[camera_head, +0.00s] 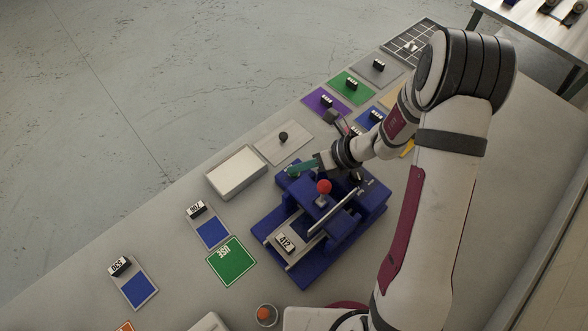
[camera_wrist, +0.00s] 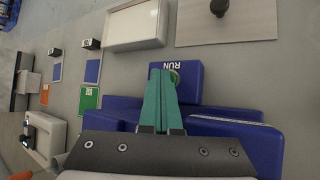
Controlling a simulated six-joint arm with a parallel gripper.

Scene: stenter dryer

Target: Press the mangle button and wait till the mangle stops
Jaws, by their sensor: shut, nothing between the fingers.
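The mangle (camera_head: 335,235) is a blue machine on the table, with a red ball knob (camera_head: 323,187) and a metal roller bar. A block tagged 412 (camera_head: 286,242) sits on its front bed. In the wrist view the blue button box (camera_wrist: 190,85) carries an upside-down RUN label and a button (camera_wrist: 177,76) with a green edge, mostly hidden behind my fingertips. My gripper (camera_wrist: 164,72) is shut and empty, its teal fingers over the button. I cannot tell whether they touch it. In the head view my gripper (camera_head: 300,169) is at the mangle's back left.
A white tray (camera_head: 237,172) and a grey plate with a black knob (camera_head: 283,143) lie behind the mangle. A green USE card (camera_head: 231,261) and blue cards with tagged blocks lie to the left.

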